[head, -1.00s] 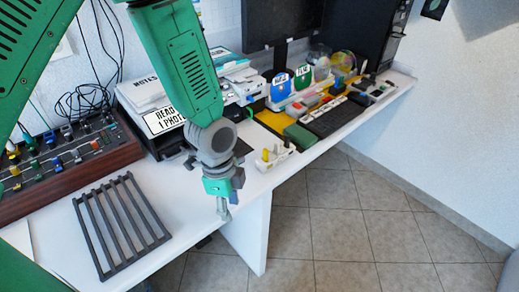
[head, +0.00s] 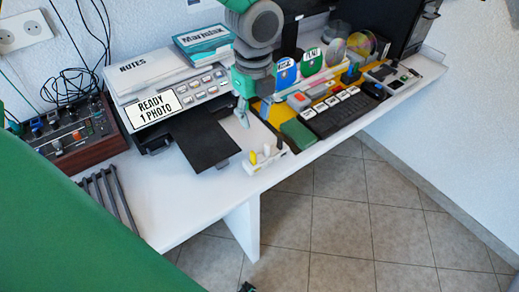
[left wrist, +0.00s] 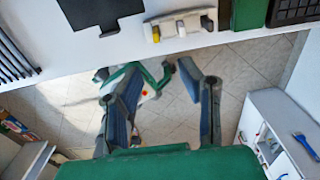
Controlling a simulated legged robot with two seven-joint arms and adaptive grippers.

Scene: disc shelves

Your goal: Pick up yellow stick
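In the left wrist view, a yellow peg (left wrist: 155,34) shows on the white holder at the top. My left gripper (head: 243,114) hangs above and slightly left of the holder in the head view, apart from the pegs. In the left wrist view its two fingers (left wrist: 152,72) are spread with nothing gripped between them. I cannot make out my right gripper.
A black printer tray (head: 207,143) juts out left of the holder. A green block (head: 298,133) and a black keyboard (head: 338,112) lie right of it. A dark rack (head: 107,190) is at the left. The table's front edge drops to tiled floor.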

